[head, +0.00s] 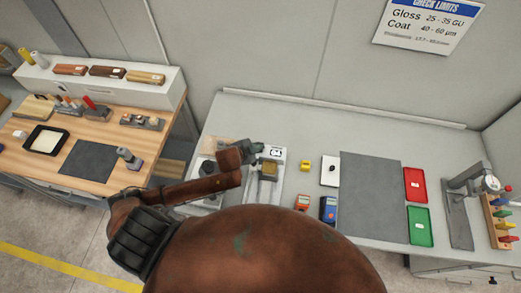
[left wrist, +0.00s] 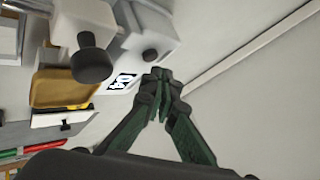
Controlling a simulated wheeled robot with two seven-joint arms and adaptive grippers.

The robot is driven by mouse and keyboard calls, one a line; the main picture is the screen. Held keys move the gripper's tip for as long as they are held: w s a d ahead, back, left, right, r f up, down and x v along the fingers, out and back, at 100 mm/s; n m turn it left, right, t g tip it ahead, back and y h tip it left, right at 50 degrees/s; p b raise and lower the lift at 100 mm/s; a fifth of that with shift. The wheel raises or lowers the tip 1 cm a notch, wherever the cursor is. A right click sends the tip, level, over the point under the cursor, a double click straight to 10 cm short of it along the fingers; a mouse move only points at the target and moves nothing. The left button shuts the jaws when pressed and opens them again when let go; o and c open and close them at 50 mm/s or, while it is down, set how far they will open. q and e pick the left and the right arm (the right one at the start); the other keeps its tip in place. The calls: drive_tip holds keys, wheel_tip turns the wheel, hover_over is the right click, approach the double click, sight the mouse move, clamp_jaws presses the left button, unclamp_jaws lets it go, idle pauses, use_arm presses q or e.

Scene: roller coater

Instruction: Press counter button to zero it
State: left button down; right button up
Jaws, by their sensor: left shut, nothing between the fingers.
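My left gripper (head: 257,147) is at the back of the roller coater (head: 264,190) on the grey bench. In the left wrist view the green fingers (left wrist: 158,78) are closed together and empty. Their tips are beside a black-and-white marked label (left wrist: 122,82) on the coater. A dark round knob (left wrist: 91,64) on a light post and a second dark knob (left wrist: 150,55) on a white block are near the tips. I cannot tell which part is the counter button, or whether the fingertips touch anything. My arm hides part of the coater. My right gripper is out of view.
The wall is close behind.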

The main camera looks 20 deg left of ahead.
use_arm(q)
drive_tip(key=shift+f, duration=0.35)
drive_tip(key=shift+f, duration=0.5)
idle(0.7)
drive_tip(key=shift+r+p, duration=0.9)
drive_tip(key=shift+p, duration=0.2)
drive_tip(key=shift+r, duration=0.1)
wheel_tip(320, 180, up, 5)
drive_tip(key=p, duration=0.5)
drive_tip(key=shift+p, duration=0.35)
